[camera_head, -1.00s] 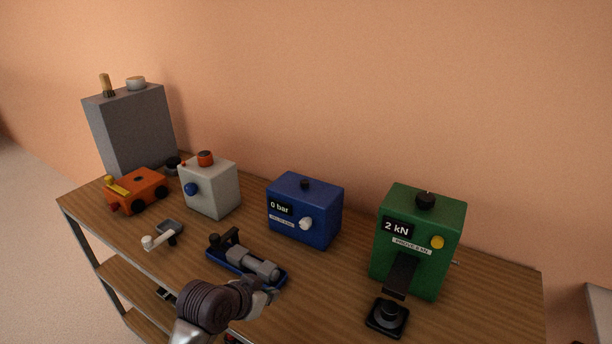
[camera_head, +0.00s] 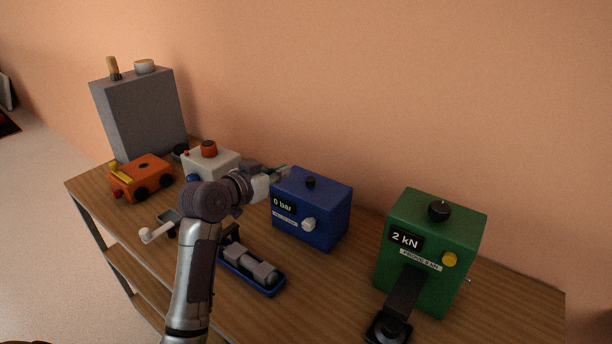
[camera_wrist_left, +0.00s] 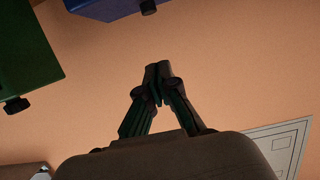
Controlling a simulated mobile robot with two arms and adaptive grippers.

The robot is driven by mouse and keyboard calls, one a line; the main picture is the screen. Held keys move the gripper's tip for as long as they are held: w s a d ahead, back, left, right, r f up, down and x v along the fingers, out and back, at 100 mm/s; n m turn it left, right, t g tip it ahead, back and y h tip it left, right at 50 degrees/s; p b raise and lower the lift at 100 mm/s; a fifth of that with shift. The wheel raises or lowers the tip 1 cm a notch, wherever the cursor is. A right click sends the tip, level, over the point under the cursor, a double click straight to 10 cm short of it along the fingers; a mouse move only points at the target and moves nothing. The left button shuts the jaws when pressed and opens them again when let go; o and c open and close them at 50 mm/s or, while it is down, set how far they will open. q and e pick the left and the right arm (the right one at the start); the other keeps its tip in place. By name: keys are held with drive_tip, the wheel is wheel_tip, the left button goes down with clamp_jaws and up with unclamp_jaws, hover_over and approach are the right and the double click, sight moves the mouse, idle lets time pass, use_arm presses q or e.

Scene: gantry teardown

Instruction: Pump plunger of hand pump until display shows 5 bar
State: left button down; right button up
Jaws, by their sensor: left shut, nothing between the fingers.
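The blue box (camera_head: 313,212), which carries the bar display (camera_head: 283,205), stands on the bench and reads 0 bar. It has a black knob (camera_head: 310,183) on top, which looks like the plunger, and a white knob (camera_head: 308,224) on its front. My left gripper (camera_head: 284,171) is at the box's upper left corner, left of the black knob and apart from it; height above the box is hard to judge. In the left wrist view its fingers (camera_wrist_left: 159,75) are together and empty. The blue box (camera_wrist_left: 105,6) shows there at the top edge. My right gripper is out of view.
A green box (camera_head: 432,245) reading 2 kN stands at the right. A pale box (camera_head: 211,163) is partly hidden behind my left arm. An orange device (camera_head: 142,178), a tall grey box (camera_head: 142,112) and a clamp-like tool on a blue base (camera_head: 252,270) are also on the wooden bench.

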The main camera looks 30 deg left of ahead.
use_arm(q)
drive_tip(key=p, duration=0.3)
hover_over(310, 181)
drive_tip(key=f, duration=0.2)
drive_tip(key=shift+s+a+f, duration=0.3)
wheel_tip(310, 181, down, 3)
drive_tip(key=shift+s+r, duration=0.1)
drive_tip(key=shift+s, duration=0.05)
drive_tip(key=shift+s+f, duration=0.1)
drive_tip(key=shift+f, duration=0.45)
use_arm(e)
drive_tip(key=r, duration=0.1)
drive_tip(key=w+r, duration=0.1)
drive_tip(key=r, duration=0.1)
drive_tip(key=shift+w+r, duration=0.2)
